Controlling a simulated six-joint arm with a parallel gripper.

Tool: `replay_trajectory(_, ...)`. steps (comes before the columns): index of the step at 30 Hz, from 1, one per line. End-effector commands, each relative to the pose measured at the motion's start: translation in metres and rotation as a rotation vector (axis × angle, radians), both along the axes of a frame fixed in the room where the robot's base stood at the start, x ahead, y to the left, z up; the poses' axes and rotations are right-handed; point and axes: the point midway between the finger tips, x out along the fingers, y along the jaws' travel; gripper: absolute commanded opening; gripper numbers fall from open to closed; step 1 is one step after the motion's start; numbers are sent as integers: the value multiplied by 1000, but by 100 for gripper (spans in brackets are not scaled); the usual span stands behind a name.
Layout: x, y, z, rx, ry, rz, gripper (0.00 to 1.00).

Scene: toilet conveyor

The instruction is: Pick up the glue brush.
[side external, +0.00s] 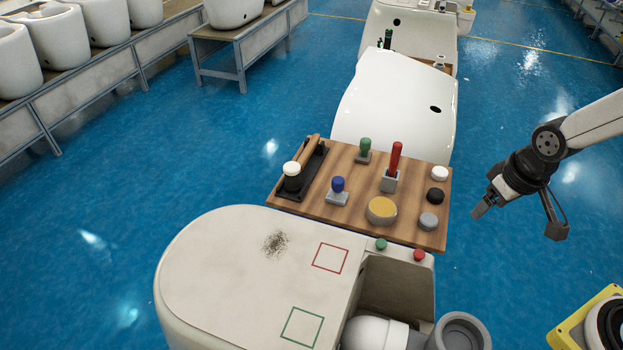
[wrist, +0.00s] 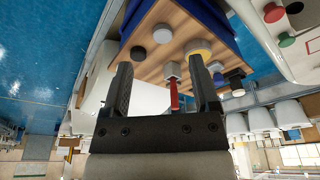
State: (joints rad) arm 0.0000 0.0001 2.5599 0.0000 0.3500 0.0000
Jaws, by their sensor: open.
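A tool with an upright red handle (side external: 395,160) stands in a small grey block (side external: 389,183) on the wooden board (side external: 315,206). It is probably the glue brush, but no bristles show. The handle appears in the wrist view (wrist: 174,96) between my fingers in the picture, at a distance. A wooden-handled tool (side external: 309,149) lies in a black tray at the board's left; I cannot tell its kind. My gripper (side external: 519,219) is open and empty, to the right of the board and apart from it. Its two fingers show in the wrist view (wrist: 160,88).
Blue (side external: 338,188) and green (side external: 364,148) stamps, a yellow round pad (side external: 381,211) and white, black and grey pucks share the board. A white toilet body (side external: 210,260) stands in front, another (side external: 395,105) behind. Space between gripper and board looks clear.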

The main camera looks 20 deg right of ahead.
Motion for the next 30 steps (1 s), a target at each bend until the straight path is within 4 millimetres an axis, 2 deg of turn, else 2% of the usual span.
replay_trajectory(8, 1, 0, 0, 0, 0, 2, 73)
replay_trajectory(14, 13, 0, 2, -9, 7, 40, 73)
replay_trajectory(20, 47, 1, 7, -34, 33, 156, 73)
replay_trajectory(30, 127, 4, 12, -83, 96, 457, 73)
